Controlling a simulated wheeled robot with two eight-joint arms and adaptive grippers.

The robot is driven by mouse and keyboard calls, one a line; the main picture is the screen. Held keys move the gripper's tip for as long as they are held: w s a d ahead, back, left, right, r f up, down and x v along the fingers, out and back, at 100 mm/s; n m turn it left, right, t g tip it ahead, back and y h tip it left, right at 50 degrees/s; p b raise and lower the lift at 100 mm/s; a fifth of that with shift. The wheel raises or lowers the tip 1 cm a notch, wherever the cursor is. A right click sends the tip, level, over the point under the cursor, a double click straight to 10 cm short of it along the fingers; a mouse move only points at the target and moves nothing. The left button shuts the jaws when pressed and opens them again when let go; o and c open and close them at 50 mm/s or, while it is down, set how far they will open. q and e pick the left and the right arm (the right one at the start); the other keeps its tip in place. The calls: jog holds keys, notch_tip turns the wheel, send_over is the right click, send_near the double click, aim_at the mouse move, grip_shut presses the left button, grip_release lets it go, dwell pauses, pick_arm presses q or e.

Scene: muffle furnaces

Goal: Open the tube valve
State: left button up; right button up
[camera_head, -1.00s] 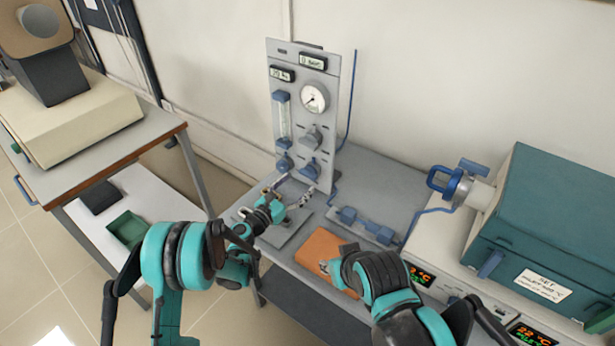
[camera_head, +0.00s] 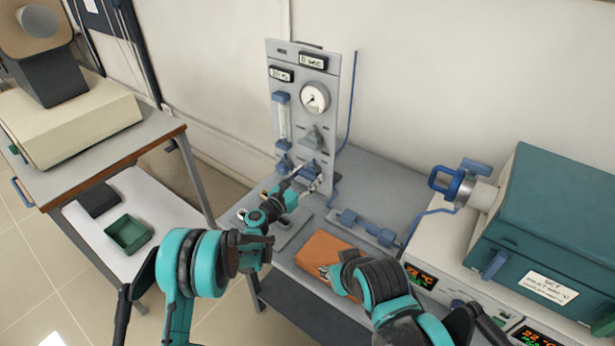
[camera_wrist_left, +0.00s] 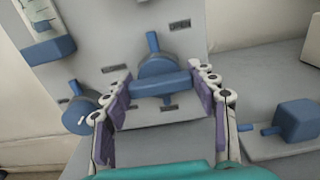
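The grey upright panel (camera_head: 290,60) carries a blue valve (camera_head: 309,168) low on its right side. In the left wrist view this blue valve (camera_wrist_left: 158,83) has a bar handle lying across, between my fingers. My left gripper (camera_head: 310,181) is at the panel in front of it; in the left wrist view my left gripper (camera_wrist_left: 160,88) is open, one finger near each end of the bar. I cannot tell whether they touch it. My right gripper (camera_head: 328,272) is over an orange block (camera_head: 318,250); its fingers are too small to read.
A second blue valve (camera_head: 284,164) sits left of the first, below the flow tube (camera_head: 282,118). A gauge (camera_head: 315,97) and a grey knob (camera_head: 311,137) are above. Blue fittings (camera_head: 365,226) lie to the right, before the teal furnace (camera_head: 555,225).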

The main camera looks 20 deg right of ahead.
pick_arm(q)
jog(key=shift+m, duration=0.3)
jog(key=m+b, duration=0.1)
jog(key=m, duration=0.2)
jog(key=shift+m, duration=0.3)
jog(key=m, duration=1.3)
jog(key=shift+d+m, duration=0.1)
jog(key=shift+m, duration=0.2)
jog(key=shift+s, duration=0.1)
jog(key=o, duration=1.2)
jog(key=shift+f, duration=0.1)
jog(key=shift+c, duration=0.2)
